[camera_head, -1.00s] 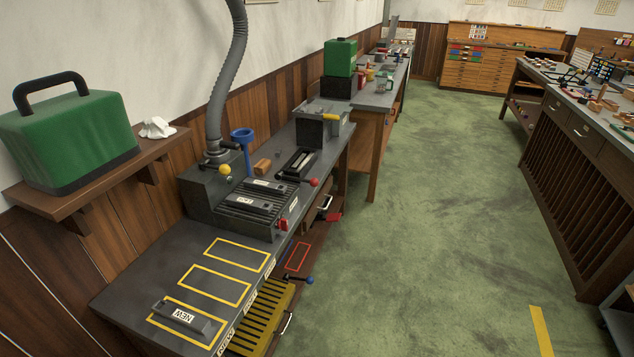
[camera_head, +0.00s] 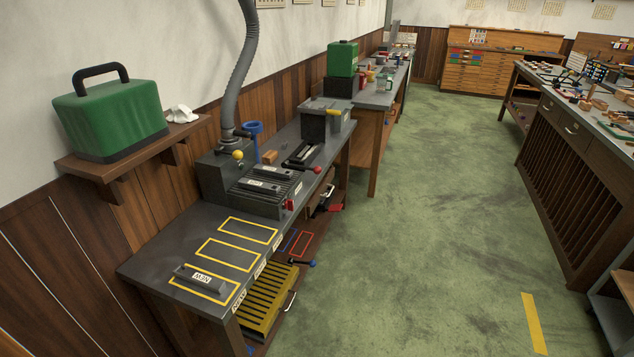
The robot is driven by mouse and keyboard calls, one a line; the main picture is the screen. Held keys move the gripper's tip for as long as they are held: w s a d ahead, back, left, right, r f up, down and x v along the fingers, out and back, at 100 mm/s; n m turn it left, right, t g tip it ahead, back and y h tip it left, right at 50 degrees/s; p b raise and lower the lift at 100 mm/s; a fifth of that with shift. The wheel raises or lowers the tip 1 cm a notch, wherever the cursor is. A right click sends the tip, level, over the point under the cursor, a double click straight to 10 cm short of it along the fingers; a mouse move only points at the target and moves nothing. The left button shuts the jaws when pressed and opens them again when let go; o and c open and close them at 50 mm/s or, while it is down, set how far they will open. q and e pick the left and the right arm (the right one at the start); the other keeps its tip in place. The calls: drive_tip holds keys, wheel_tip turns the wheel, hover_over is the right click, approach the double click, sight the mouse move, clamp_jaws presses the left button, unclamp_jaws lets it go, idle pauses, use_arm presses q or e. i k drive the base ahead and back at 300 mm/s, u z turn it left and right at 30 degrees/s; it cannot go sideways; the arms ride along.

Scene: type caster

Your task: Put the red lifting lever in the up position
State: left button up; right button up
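Two red parts show on the workbench at left. A red ball knob (camera_head: 317,169) sits at the end of a short lever beside a black slotted fixture (camera_head: 300,155). A small red handle (camera_head: 289,205) is on the front of the grey ribbed machine (camera_head: 250,200). I cannot tell for certain which is the lifting lever, or its exact position. Neither of my grippers is in view.
A block labelled NEW (camera_head: 197,278) lies in a yellow-outlined slot on the bench (camera_head: 150,262). A yellow slotted tray (camera_head: 266,305) is below. A green case (camera_head: 110,118) stands on a wall shelf. The green floor (camera_head: 420,220) to the right is clear.

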sight(317, 169)
drive_tip(key=z, duration=1.3)
drive_tip(key=i, duration=0.9)
drive_tip(key=z, duration=0.45)
drive_tip(key=i, duration=0.9)
drive_tip(key=u, duration=0.95)
drive_tip(key=i, duration=0.7)
drive_tip(key=u, duration=0.7)
